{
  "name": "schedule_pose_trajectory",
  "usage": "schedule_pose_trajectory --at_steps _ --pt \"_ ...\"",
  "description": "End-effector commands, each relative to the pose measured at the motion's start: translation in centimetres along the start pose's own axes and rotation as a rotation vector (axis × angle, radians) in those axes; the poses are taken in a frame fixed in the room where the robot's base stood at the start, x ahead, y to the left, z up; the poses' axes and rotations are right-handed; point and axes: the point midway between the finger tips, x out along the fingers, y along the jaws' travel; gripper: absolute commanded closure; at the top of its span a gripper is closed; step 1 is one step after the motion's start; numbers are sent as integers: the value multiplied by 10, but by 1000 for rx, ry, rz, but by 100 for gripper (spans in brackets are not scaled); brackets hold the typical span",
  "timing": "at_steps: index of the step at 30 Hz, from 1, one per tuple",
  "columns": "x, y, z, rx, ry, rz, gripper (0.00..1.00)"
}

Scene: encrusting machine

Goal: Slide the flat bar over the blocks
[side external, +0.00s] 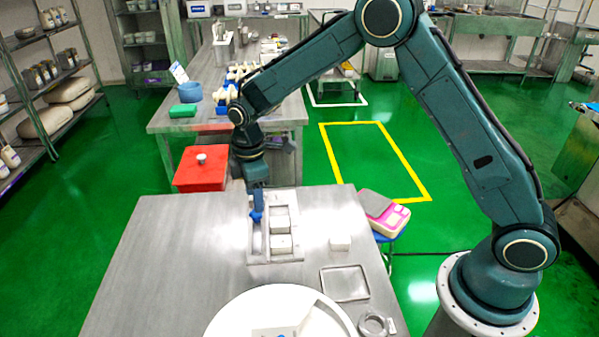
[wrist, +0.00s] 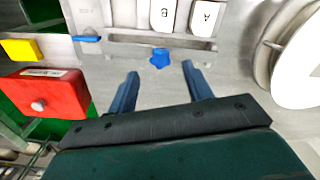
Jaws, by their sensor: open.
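A grey fixture (side external: 272,258) on the steel table holds white blocks (side external: 281,243) in a row. In the wrist view two blocks show, lettered B (wrist: 163,14) and A (wrist: 206,17). A flat grey bar (wrist: 140,40) appears to run along the fixture beside them; its exact outline is hard to tell from the frame. A blue star-shaped knob (wrist: 159,57) sits by its edge. My gripper (wrist: 160,72) is open and empty, with its fingers on either side of the knob, short of it in the picture. In the side view my gripper (side external: 257,200) points down at the fixture's left side.
A small white block (side external: 340,243), a square frame (side external: 345,284) and a metal ring (side external: 373,324) lie to the right. A large white round bowl (side external: 235,315) stands in front. A red box (side external: 200,169) stands behind the table. The table's left part is clear.

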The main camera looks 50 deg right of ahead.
Motion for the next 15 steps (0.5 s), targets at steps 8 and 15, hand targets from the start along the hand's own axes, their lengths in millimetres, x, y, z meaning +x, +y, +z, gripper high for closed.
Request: schedule_pose_trajectory --at_steps 8,15 --pt "34 0 0 0 -1 -1 50" --pt "44 0 0 0 0 0 50"
